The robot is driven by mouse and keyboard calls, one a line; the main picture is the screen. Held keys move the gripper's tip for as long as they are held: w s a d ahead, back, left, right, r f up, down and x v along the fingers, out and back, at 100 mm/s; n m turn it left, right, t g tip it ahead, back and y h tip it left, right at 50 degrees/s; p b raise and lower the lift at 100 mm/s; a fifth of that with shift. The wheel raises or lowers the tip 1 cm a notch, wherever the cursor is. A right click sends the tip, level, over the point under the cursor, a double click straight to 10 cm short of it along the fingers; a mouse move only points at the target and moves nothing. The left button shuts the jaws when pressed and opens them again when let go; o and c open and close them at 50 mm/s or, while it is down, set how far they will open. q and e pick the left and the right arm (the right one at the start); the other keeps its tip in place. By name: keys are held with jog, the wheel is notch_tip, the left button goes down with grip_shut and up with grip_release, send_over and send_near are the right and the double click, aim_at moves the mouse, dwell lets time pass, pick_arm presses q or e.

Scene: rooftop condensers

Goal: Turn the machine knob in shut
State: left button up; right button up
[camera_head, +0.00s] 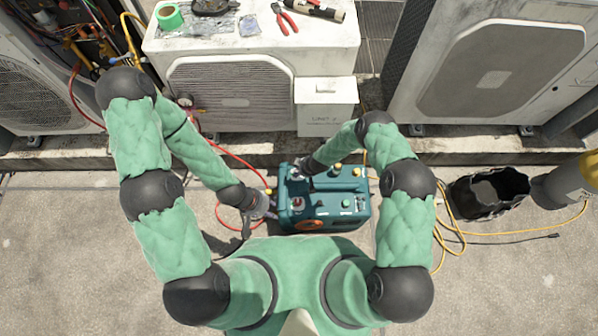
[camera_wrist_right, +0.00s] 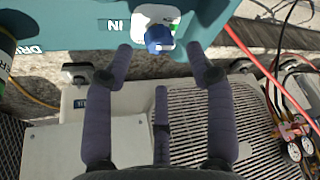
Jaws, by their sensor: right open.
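The machine (camera_head: 325,218), a teal box with several coloured caps on top, stands on the floor in front of me. In the right wrist view a blue knob (camera_wrist_right: 159,39) sits on a white fitting on the teal panel (camera_wrist_right: 75,28), beside the letters IN, which appear upside down. My right gripper (camera_wrist_right: 161,52) is open, with one fingertip on either side of the knob and apparently clear of it. In the head view it hides this knob. My left gripper (camera_head: 262,208) is low at the machine's left side; its fingers are too small to read.
A white condenser unit (camera_head: 230,95) with tools and green tape on top stands behind the machine. Red hoses run on the left. Concrete floor left is mostly free.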

jog(key=b+x, duration=0.1)
jog(key=x, duration=0.4)
jog(key=shift+b, duration=0.4)
jog(key=c, duration=1.1)
